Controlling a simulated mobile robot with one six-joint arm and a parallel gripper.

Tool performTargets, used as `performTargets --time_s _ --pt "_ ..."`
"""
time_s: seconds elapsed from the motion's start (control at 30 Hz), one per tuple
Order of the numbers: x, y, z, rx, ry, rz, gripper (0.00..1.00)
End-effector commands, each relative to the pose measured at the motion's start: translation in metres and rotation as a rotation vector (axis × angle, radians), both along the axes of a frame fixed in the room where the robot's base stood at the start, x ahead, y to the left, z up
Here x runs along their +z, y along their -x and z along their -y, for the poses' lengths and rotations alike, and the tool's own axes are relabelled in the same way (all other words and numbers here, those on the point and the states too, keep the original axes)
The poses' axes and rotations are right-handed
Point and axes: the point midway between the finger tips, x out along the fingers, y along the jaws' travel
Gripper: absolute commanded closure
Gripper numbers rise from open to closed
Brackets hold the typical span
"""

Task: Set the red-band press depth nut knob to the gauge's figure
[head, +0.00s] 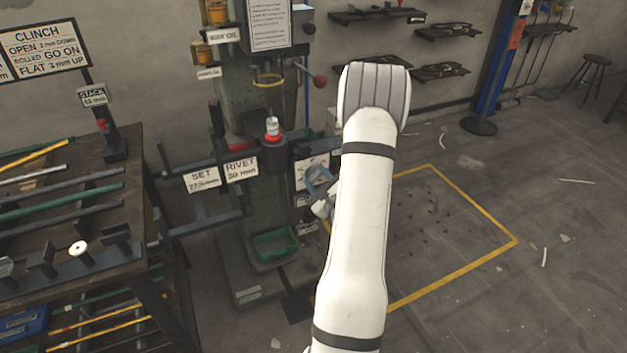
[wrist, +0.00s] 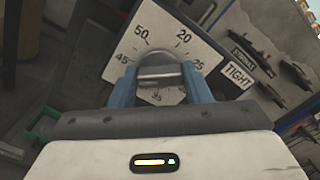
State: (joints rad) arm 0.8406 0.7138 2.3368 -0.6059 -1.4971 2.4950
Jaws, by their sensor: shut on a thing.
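The depth nut knob (wrist: 156,76) is a rounded grey metal piece in front of a white dial plate (wrist: 128,48), tilted in the wrist view. The plate's figures include 50, 20, 25, 35 and 45; my gripper hides part of it, and I cannot make out a pointer. My gripper (wrist: 157,82) has its blue fingers on either side of the knob, shut on it. In the head view the dial plate (head: 306,170) is partly behind my gripper (head: 318,187). The green-grey press (head: 262,200) has a red ring (head: 272,138) around its post.
Signs on the press arm read SET (head: 202,180), its figure blurred, and RIVET 30 mm (head: 241,169). A TIGHT label (wrist: 238,75) sits right of the dial. A rack of rods (head: 85,195) stands left. Open floor inside a yellow outline (head: 470,200) lies right.

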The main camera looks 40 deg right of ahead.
Motion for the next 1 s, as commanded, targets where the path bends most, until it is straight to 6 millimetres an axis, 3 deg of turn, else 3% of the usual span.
performTargets --time_s 0.3,0.33,0.57,0.83,1.0 --pt "0.0 0.0 0.002 -0.003 0.002 0.002 0.79" --pt "0.0 0.0 0.002 -0.004 0.001 0.002 0.55" --pt "0.0 0.0 0.001 -0.002 0.0 0.001 0.36" --pt "-0.001 0.002 0.0 -0.001 0.0 -0.001 0.35" --pt "-0.001 0.02 -0.004 -0.003 -0.002 -0.002 0.35"
